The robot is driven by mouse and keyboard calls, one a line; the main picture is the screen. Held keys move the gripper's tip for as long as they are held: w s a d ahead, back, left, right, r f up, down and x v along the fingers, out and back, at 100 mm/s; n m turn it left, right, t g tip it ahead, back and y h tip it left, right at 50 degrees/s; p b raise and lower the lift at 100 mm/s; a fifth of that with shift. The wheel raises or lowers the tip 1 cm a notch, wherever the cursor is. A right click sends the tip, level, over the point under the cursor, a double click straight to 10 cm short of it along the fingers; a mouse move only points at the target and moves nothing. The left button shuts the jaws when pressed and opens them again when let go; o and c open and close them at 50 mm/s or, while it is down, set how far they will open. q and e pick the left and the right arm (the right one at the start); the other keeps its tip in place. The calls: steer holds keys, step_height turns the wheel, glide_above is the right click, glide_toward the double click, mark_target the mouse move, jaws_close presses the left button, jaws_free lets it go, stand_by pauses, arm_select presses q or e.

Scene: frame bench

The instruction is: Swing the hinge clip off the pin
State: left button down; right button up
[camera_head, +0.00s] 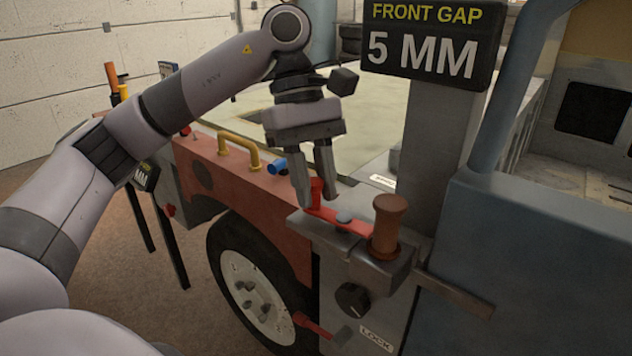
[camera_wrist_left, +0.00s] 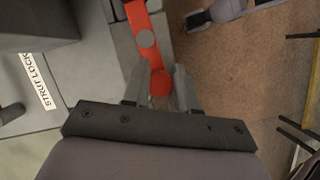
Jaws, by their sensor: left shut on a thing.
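The hinge clip is a red flat bar (camera_head: 345,222) lying across the top of a grey block, with a round grey pivot on it. It also shows in the left wrist view (camera_wrist_left: 139,18). A red upright knob (camera_head: 317,190) stands at its left end. My left gripper (camera_head: 316,198) points down and is shut on this knob; the wrist view shows the red knob (camera_wrist_left: 160,84) between the fingers. A brown pin (camera_head: 387,226) with a wide top stands at the right end of the bar. I cannot tell how the clip's far end meets the pin. My right gripper is not in view.
A black knob (camera_head: 352,299) and a LOCK label (camera_head: 376,338) are on the front face below. A grey post with a 5 MM sign (camera_head: 424,45) rises behind the pin. A blue body panel (camera_head: 530,260) bounds the right. A yellow handle (camera_head: 238,150) is at left.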

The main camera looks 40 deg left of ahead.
mark_target(317, 207)
arm_select(q)
steer(key=shift+s+f+n+t+b, duration=0.15)
steer(key=shift+s+n+t+b, duration=0.2)
steer(key=shift+n, duration=0.35)
steer(key=n, duration=0.1)
steer(key=s+n+t+b, duration=0.1)
steer(key=shift+d+n+h, duration=0.15)
steer(key=shift+n+h, duration=0.15)
steer(key=n, duration=0.1)
steer(key=s+n+t+b, duration=0.1)
steer(key=shift+d+n, duration=0.3)
steer(key=shift+n, duration=0.1)
steer(key=shift+s+d+n+t+y, duration=0.3)
steer(key=shift+d+n+t, duration=0.15)
steer(key=shift+n, duration=0.9)
steer(key=shift+s+d+n+t+y, duration=0.25)
steer(key=shift+d+n+t, duration=0.2)
steer(key=shift+n, duration=0.85)
steer(key=shift+s+d+n+t+y, duration=0.3)
steer(key=shift+d+n+t, duration=0.15)
steer(key=shift+n, duration=0.9)
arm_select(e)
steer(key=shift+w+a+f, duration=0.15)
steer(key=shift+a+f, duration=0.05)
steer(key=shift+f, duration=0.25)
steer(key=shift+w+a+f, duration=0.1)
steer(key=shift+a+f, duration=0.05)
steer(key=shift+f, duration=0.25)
